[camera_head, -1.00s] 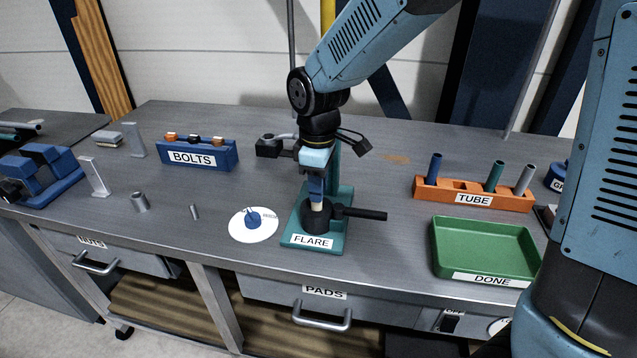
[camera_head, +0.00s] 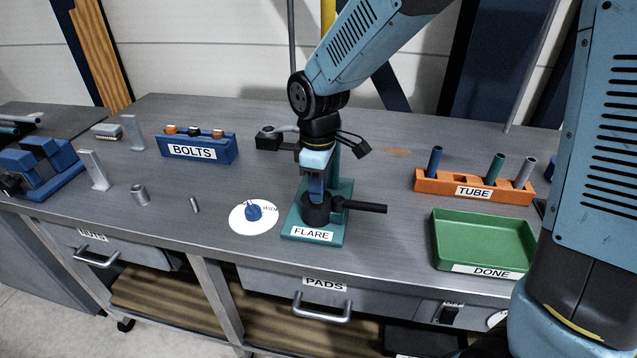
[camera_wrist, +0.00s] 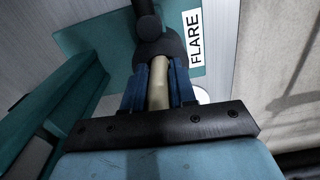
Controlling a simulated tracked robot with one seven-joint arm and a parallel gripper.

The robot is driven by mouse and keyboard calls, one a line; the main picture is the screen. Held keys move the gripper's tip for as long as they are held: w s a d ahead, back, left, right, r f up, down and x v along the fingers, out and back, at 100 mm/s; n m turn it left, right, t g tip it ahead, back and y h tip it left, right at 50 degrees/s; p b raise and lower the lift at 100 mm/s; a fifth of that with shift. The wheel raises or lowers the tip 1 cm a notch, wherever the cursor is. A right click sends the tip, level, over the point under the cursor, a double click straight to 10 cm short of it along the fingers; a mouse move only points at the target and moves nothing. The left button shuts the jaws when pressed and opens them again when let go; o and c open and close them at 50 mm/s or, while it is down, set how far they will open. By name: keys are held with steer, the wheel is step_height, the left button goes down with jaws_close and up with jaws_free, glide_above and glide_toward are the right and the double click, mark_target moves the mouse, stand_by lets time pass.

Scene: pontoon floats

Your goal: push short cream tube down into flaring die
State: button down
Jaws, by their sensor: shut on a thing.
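My gripper (camera_head: 316,188) points down over the flaring die (camera_head: 317,208), a dark round block with a side handle on the teal FLARE stand (camera_head: 300,232). In the wrist view its two blue fingers (camera_wrist: 159,85) are shut on the short cream tube (camera_wrist: 159,88), one on each side. The tube's far end meets the dark die (camera_wrist: 163,48); how deep it sits inside is hidden. In the head view the fingers and the die hide the tube.
The orange TUBE rack (camera_head: 450,187) holds blue, teal and grey tubes at the right. The empty green DONE tray (camera_head: 482,240) is in front of it. A white disc (camera_head: 240,222) with a blue knob lies left of the stand. The die's handle (camera_head: 365,207) sticks out right.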

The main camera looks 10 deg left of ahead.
steer(key=shift+f, duration=0.45)
steer(key=c, duration=0.8)
jaws_free()
step_height(320, 180, up, 14)
steer(key=shift+f, duration=0.2)
steer(key=s+d+r+m+t, duration=0.1)
steer(key=d+r+m, duration=0.25)
steer(key=d, duration=0.55)
steer(key=s+d+r+m+t, duration=0.1)
steer(key=d+r+m+t, duration=0.1)
steer(key=d+m, duration=0.5)
steer(key=s+d+m+t, duration=0.1)
steer(key=s+d+m, duration=0.1)
steer(key=s+d, duration=0.1)
steer(key=s+d+m, duration=0.2)
steer(key=s+d, duration=0.1)
steer(key=d, duration=0.3)
steer(key=s+d+m+t, duration=0.1)
steer(key=s+d+m, duration=0.1)
steer(key=d, duration=0.3)
steer(key=shift+s+d+r+t, duration=0.15)
steer(key=shift+s+d+t, duration=0.15)
steer(key=shift+s, duration=0.1)
